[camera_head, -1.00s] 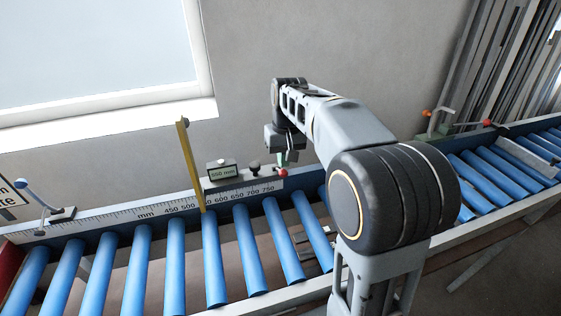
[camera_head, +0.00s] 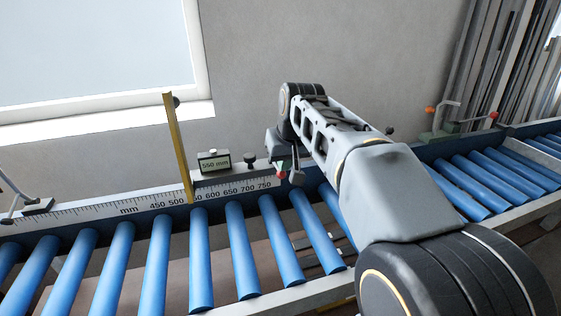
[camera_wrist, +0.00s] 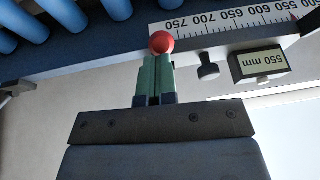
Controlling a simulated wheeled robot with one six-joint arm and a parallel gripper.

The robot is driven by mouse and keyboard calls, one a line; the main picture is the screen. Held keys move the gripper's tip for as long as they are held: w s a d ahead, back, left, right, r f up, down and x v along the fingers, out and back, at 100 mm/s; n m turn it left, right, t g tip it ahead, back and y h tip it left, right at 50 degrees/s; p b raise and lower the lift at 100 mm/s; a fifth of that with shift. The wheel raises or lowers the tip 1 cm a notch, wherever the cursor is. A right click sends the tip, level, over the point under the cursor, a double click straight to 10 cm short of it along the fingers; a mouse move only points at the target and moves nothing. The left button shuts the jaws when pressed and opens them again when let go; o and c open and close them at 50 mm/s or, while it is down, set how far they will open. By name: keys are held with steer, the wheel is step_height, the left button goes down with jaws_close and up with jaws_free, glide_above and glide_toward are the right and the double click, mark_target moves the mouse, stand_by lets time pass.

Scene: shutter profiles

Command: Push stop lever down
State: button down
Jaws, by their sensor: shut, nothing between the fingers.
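The yellow stop lever (camera_head: 177,148) stands up, tilted slightly left, beside the 550 mm display in the head view. It is outside the wrist view. My gripper (camera_wrist: 153,60) is shut and empty, its two green fingers together. In the wrist view a red ball knob (camera_wrist: 162,42) sits at the fingertips; whether they touch it I cannot tell. In the head view the knob (camera_head: 279,167) shows at the right end of the scale, well right of the yellow lever, with my gripper mostly hidden around it.
The 550 mm display (camera_head: 214,162) and a black knob (camera_head: 250,159) stand on the carriage between the yellow lever and my gripper. Blue rollers (camera_head: 240,251) run along the front. A clamp with orange and red knobs (camera_head: 445,131) stands at right. The wall is behind.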

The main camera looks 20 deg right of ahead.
steer(key=b, duration=0.1)
steer(key=f+t+b, duration=0.1)
steer(key=shift+s+f+b, duration=0.2)
steer(key=shift+f+b, duration=0.1)
steer(key=shift+b, duration=0.1)
steer(key=shift+t, duration=0.3)
steer(key=shift+s+b, duration=0.1)
steer(key=shift+b, duration=0.35)
steer(key=shift+r, duration=0.15)
steer(key=s+d+r+p, duration=0.1)
steer(key=s+r+p, duration=0.2)
steer(key=r, duration=0.9)
steer(key=shift+s+r+p, duration=0.2)
steer(key=shift+r+p, duration=0.05)
steer(key=shift+p, duration=0.1)
steer(key=shift+d, duration=0.1)
